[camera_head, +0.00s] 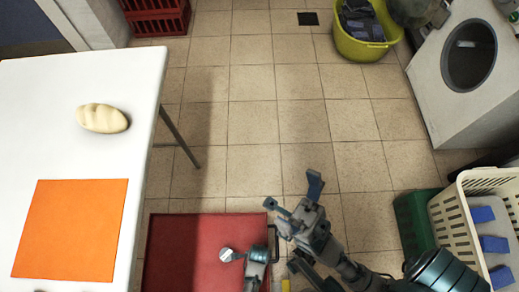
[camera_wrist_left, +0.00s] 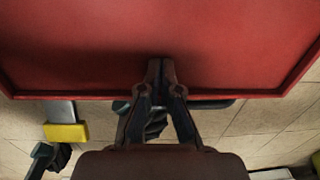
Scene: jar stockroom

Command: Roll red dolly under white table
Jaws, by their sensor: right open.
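The red dolly (camera_head: 185,245) is on the tiled floor at the bottom of the head view, beside the white table (camera_head: 70,150). It fills the top of the left wrist view (camera_wrist_left: 90,45). Its dark handle (camera_head: 273,240) sticks out on its right side. My left gripper (camera_wrist_left: 160,72) has its fingertips together over the dolly's edge, with the handle (camera_wrist_left: 212,104) showing behind its fingers. I see nothing between the tips; contact is unclear. My right gripper (camera_head: 293,192) is open and empty, above the floor just right of the handle.
An orange mat (camera_head: 70,230) and a bread loaf (camera_head: 102,118) lie on the table. A table leg (camera_head: 180,140) stands near the dolly. A cream basket (camera_head: 440,210), green crate (camera_head: 410,225), washing machine (camera_head: 450,100) and yellow tub (camera_head: 365,48) line the right. Middle floor is clear.

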